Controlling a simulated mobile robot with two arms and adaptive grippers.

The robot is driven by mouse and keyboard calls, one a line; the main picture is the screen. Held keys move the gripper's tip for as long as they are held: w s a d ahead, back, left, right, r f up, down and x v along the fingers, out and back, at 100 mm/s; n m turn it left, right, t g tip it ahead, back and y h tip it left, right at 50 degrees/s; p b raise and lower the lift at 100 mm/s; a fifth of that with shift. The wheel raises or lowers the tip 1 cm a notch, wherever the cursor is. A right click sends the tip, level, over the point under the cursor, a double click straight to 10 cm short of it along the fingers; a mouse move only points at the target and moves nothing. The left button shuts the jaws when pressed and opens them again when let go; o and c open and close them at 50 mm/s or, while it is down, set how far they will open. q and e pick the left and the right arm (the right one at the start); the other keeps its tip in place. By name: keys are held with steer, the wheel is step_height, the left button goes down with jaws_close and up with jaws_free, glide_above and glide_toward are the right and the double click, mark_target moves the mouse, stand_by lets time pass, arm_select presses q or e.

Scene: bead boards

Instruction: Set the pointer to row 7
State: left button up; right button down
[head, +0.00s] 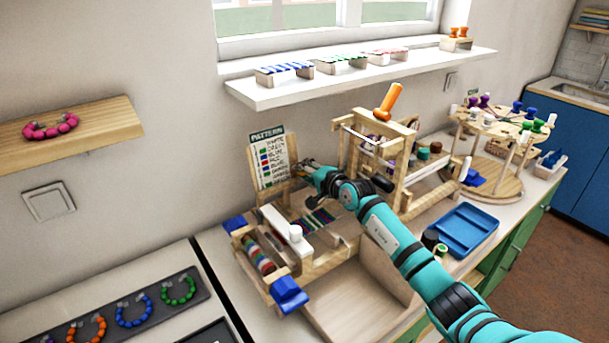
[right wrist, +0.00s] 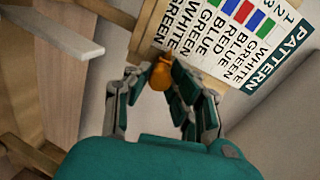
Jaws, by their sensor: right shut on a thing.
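The pattern card (head: 268,158) stands upright on a wooden holder behind the bead loom (head: 300,240). It lists colour words and coloured squares in rows. In the right wrist view the card (right wrist: 262,42) appears turned, at the upper right. My right gripper (head: 308,168) is at the card's lower right edge. In the right wrist view its fingers (right wrist: 168,62) are shut on a small orange pointer (right wrist: 160,77) beside the card's edge. The fingers partly hide the pointer, and which row it marks I cannot tell. My left gripper is not in view.
A wooden frame with an orange handle (head: 388,101) stands close right of my gripper. A blue tray (head: 467,230) and a tiered round stand (head: 500,125) are further right. A white shelf (head: 300,90) hangs above. My right arm crosses over the counter.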

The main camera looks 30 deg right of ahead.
steer(key=c, duration=1.1)
jaws_free()
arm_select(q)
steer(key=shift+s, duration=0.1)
arm_select(e)
steer(key=shift+v, duration=3.8)
steer(key=shift+f, duration=0.1)
